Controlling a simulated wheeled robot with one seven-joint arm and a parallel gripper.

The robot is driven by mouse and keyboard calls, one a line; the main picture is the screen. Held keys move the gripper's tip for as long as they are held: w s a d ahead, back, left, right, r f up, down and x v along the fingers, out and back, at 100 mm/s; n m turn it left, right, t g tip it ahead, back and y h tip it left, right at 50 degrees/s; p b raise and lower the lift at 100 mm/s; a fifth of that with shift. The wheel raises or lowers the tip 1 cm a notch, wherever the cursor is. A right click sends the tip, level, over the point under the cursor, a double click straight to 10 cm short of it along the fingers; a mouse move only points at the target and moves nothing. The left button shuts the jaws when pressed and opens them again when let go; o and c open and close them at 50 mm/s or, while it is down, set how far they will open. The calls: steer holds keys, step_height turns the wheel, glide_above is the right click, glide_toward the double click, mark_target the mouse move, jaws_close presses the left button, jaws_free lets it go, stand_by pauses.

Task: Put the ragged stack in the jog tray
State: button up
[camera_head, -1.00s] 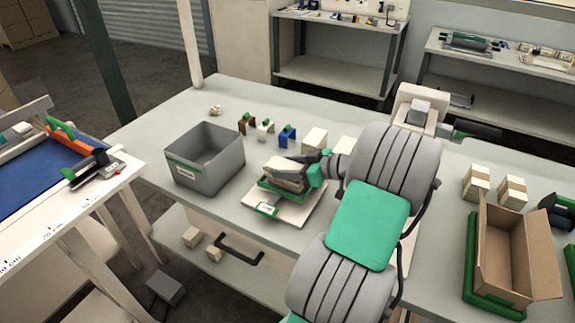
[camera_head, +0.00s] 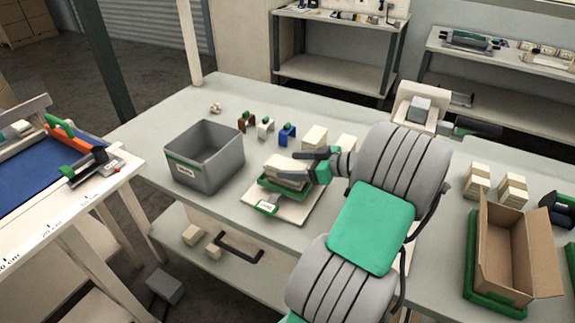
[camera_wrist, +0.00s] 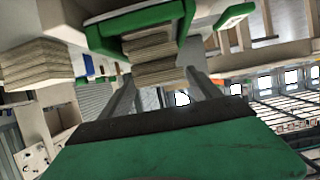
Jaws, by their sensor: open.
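The ragged stack (camera_head: 285,168) is a pale block of paper sheets with uneven edges. It lies in the green jog tray (camera_head: 268,184), which sits on a white base. In the wrist view the stack (camera_wrist: 155,62) shows beyond my fingers, by the green tray rim (camera_wrist: 145,17). My gripper (camera_head: 306,166) is open at the right side of the stack, its dark fingers apart. The fingers overlap the stack's right end in the head view, so I cannot tell whether they still touch it.
A grey bin (camera_head: 205,157) stands just left of the tray. Small coloured holders (camera_head: 287,135) and pale stacks (camera_head: 314,138) stand behind it. An open cardboard box (camera_head: 512,262) in a green tray is at the right. The bench's left back corner is mostly clear.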

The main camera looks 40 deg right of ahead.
steer(key=v, duration=0.5)
steer(key=shift+s+d+b, duration=0.1)
steer(key=shift+b, duration=0.2)
steer(key=p+v, duration=0.4)
steer(key=p, duration=0.2)
steer(key=shift+s+r+p, duration=0.1)
steer(key=shift+p, duration=0.3)
